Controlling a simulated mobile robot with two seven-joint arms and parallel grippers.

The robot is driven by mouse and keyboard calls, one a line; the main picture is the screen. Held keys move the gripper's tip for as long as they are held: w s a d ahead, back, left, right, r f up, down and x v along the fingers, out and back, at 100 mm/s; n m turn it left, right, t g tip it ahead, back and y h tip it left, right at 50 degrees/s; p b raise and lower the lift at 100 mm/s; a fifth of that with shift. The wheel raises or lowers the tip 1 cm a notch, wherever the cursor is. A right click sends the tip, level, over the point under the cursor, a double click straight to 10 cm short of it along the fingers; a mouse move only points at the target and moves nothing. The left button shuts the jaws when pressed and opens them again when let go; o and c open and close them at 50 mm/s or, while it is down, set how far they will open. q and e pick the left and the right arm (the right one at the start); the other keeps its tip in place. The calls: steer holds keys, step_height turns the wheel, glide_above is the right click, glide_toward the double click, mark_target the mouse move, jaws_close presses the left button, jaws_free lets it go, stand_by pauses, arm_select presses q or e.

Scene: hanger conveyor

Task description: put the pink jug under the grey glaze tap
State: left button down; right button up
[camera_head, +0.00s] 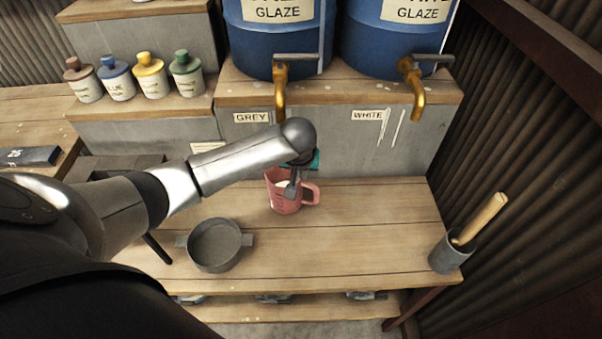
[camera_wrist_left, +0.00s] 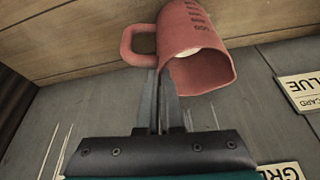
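The pink jug (camera_head: 282,199) is on the wooden bench in front of the grey block, roughly upright, with its handle to the right. It also shows in the left wrist view (camera_wrist_left: 195,45), with pale contents or a pale bottom inside. My left gripper (camera_head: 292,188) reaches down at the jug's rim. In the left wrist view its fingers (camera_wrist_left: 160,85) are close together at the rim beside the handle, seemingly with the jug's wall between them. The grey glaze tap (camera_head: 281,92) is brass, above and behind the jug, over the GREY label (camera_head: 251,117). My right gripper is out of view.
A white glaze tap (camera_head: 413,88) is to the right. A dark round pan (camera_head: 216,246) stands left of the jug, near the front. A grey pot (camera_head: 450,252) with a wooden-handled tool stands at the right edge. Bench between jug and pot is clear.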

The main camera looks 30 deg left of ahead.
arm_select(q)
steer(key=c, duration=1.1)
jaws_free()
steer(key=shift+f, duration=0.1)
steer(key=shift+p+v, duration=1.8)
steer(key=shift+v, duration=4.35)
